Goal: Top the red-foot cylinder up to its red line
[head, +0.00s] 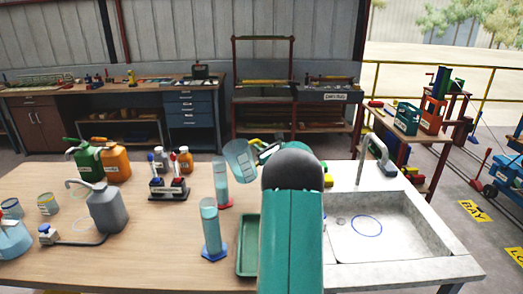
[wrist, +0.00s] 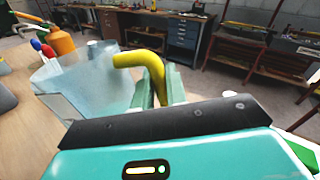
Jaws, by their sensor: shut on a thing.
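My gripper (head: 266,150) is shut on the yellow handle (wrist: 148,66) of a clear jug (head: 239,162). The jug is raised and tilted to the left; it looks bluish, and it also shows in the wrist view (wrist: 80,85). The red-foot cylinder (head: 221,182) stands upright on the table just left of and below the jug, with pale blue-green liquid in it. Its red line is too small to make out. I cannot tell whether liquid is running from the jug. My arm hides part of the gripper in the head view.
A blue-foot cylinder (head: 210,226) stands nearer, beside a green tray (head: 247,262). A bottle rack (head: 168,188), a grey wash bottle (head: 107,210) and green (head: 88,162) and orange (head: 115,163) cans stand left. A sink (head: 385,228) lies right.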

